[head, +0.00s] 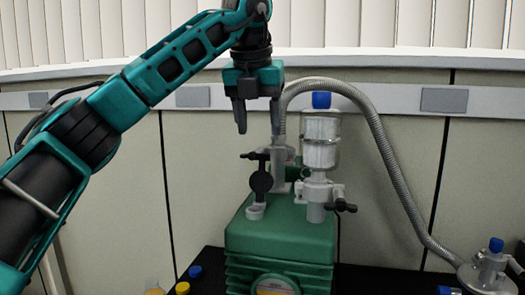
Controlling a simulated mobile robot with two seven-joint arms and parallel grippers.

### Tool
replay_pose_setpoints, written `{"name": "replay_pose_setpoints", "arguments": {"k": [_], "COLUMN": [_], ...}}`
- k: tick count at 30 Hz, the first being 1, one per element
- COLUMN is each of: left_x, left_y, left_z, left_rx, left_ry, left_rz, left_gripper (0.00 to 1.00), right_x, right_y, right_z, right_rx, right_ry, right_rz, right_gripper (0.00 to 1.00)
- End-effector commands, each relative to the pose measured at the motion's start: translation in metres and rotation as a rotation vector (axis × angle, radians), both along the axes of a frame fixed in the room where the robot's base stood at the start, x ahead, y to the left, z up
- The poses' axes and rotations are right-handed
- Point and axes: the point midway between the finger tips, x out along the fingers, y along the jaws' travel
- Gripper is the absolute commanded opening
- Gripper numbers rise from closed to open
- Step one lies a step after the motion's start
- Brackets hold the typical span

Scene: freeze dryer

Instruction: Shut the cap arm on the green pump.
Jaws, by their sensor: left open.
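The green pump (280,238) stands at the lower middle of the head view. On its top left is a short pale port (256,209). A black arm with a round disc, apparently the cap arm (261,182), stands upright over this port. A small black bar shows at its top. My left gripper (258,122) comes in from the upper left and points down above the cap arm. Its dark fingers are apart with nothing between them, and it appears clear of the cap arm. My right gripper is not in view.
A clear cylinder with a blue cap (321,100) rises from the pump's right side. A ribbed metal hose (385,150) arches from behind the pump to a metal fitting (488,270) at lower right. Blue and yellow caps lie at lower left. A panelled wall stands behind.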

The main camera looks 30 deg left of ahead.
Motion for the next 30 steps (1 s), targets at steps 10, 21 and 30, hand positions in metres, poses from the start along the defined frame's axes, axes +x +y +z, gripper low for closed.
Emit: {"name": "replay_pose_setpoints", "arguments": {"k": [10, 21, 30], "left_x": [0.019, 0.022, 0.022], "left_y": [0.005, 0.005, 0.005], "left_z": [-0.048, -0.054, -0.054], "left_rx": [0.0, 0.0, 0.0], "left_ry": [0.0, -0.001, -0.001], "left_rz": [-0.001, -0.001, -0.001], "left_gripper": [0.57, 0.57, 0.31], "right_x": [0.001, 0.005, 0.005], "right_y": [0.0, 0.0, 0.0], "right_z": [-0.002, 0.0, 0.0], "right_rx": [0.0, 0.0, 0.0], "right_ry": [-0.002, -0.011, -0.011], "right_rz": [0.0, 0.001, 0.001], "right_gripper": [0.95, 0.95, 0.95]}}
